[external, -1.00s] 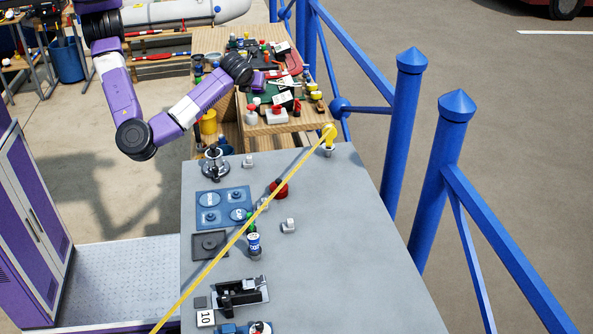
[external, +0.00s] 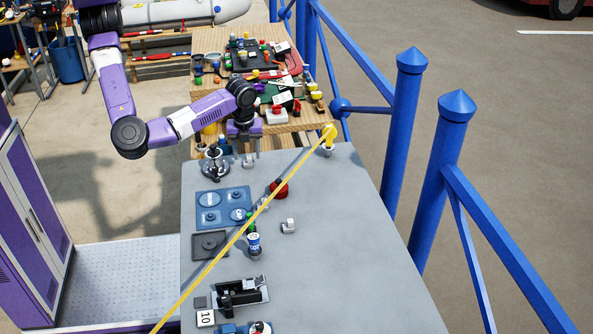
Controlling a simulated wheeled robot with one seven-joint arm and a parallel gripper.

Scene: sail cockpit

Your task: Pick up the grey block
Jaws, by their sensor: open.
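My gripper (external: 246,153) hangs below its purple hand at the far left part of the grey table, with its fingers pointing down and open. A small light-grey block (external: 249,162) stands on the table just under the fingertips, partly covered by them. I cannot tell whether the fingers are around it or just above it. Another small light-grey block (external: 289,227) lies nearer the middle of the table, apart from the gripper. A third light-grey piece (external: 263,204) is partly hidden behind the yellow line.
A metal stand (external: 214,165) is close to the left of the gripper. A blue board with round pieces (external: 222,222), a red round piece (external: 280,190) and a blue-and-white can (external: 254,243) stand nearby. A cluttered wooden table (external: 318,122) lies behind. The right side is clear.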

